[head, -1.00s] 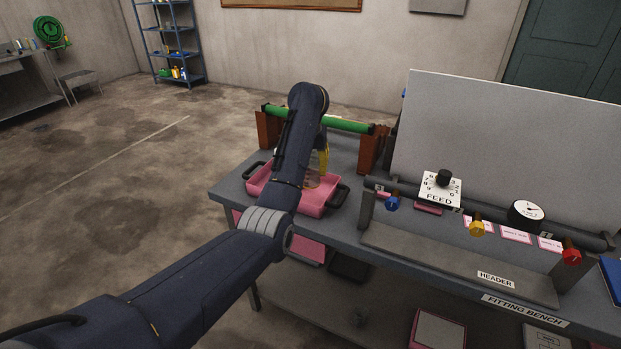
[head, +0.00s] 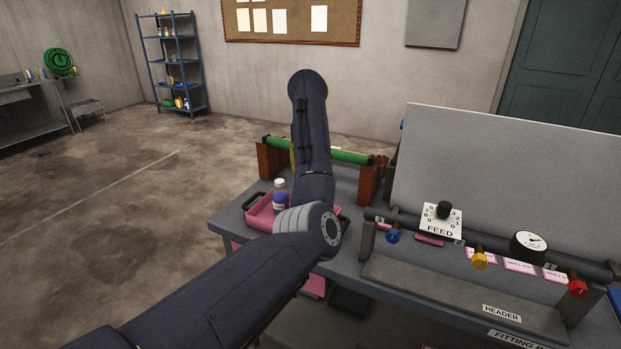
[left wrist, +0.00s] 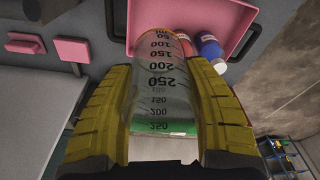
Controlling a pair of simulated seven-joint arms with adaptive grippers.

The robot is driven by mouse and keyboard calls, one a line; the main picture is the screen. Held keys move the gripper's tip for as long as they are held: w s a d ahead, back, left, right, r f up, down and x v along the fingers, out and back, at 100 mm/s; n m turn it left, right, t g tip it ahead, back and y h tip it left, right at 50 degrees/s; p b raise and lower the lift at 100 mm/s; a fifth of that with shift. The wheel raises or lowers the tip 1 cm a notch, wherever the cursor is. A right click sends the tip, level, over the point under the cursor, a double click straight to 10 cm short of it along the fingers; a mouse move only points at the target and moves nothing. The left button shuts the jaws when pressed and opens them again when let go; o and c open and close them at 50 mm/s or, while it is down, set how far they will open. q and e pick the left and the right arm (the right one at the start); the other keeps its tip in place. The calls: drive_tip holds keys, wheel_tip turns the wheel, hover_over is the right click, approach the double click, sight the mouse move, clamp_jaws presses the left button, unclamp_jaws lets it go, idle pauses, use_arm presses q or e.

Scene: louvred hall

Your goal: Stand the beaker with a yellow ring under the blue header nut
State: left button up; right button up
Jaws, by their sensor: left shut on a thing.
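A clear beaker (left wrist: 162,95) with black graduation marks stands out in the left wrist view. My left gripper (left wrist: 158,78) is shut on it, with a yellow finger on each side. In the head view my forearm hides the beaker and nearly all of the gripper. The blue header nut (head: 392,237) hangs from the left end of the header pipe (head: 505,255), above a grey ledge (head: 450,290). My right gripper is not in view.
A pink tray (head: 262,217) on the bench holds a blue bottle with a white cap (head: 280,197). A green bar (head: 349,156) on brown posts stands behind. A yellow nut (head: 480,261) and a red nut (head: 577,288) hang farther right. The ledge below the nuts looks clear.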

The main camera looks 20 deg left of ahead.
use_arm(q)
drive_tip(key=shift+r, duration=0.6)
drive_tip(key=shift+a+r+m, duration=0.15)
drive_tip(key=shift+a+m, duration=0.05)
drive_tip(key=shift+m, duration=0.2)
drive_tip(key=s+a+r+n, duration=0.1)
drive_tip(key=s+a+r, duration=0.7)
drive_tip(key=a, duration=0.5)
drive_tip(key=s+a+r, duration=0.6)
drive_tip(key=s+a, duration=0.5)
drive_tip(key=a, duration=0.1)
drive_tip(key=s+a+n+y, duration=0.1)
drive_tip(key=s+n, duration=0.5)
drive_tip(key=s, duration=2.6)
drive_tip(key=shift+f, duration=0.45)
